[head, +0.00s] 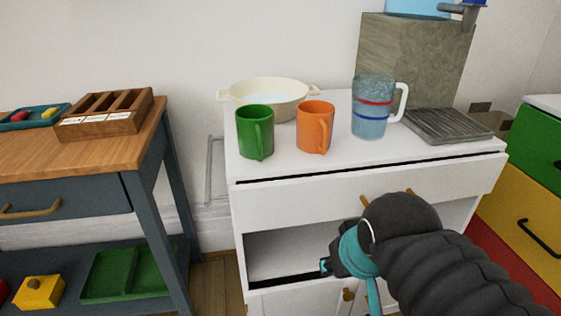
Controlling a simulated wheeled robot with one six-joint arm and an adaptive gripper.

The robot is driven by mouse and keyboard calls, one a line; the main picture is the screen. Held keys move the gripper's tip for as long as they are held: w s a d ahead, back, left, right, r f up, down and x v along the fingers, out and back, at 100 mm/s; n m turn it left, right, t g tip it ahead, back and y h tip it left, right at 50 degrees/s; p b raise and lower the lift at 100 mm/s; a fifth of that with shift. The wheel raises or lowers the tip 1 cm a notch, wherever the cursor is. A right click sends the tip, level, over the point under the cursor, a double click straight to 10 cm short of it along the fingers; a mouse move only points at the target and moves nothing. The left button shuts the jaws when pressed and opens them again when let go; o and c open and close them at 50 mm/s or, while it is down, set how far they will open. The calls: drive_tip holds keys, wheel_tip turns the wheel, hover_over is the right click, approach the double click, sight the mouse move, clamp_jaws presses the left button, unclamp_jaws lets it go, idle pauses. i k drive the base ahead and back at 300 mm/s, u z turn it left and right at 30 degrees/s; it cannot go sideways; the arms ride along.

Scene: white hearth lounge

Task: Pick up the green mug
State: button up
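The green mug (254,133) stands upright near the front left of the white cabinet top (351,163), with its handle toward the front right. An orange mug (315,127) stands just to its right, a small gap between them. My gripper (326,265) is at the lower middle of the head view, in front of the cabinet and lower than its top. It is apart from the green mug. Its fingers are mostly hidden by the wrist, so I cannot see whether it is open or shut.
A cream basin (272,111) sits behind the mugs. A clear pitcher (371,113) with red and blue bands stands right of them, beside a ridged drain tray (447,125). A wooden-topped table (60,152) is at left, separated from the cabinet by a gap.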

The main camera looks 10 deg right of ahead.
sight(255, 122)
drive_tip(key=u, duration=2.7)
drive_tip(key=i, duration=2.25)
drive_tip(key=z, duration=3.4)
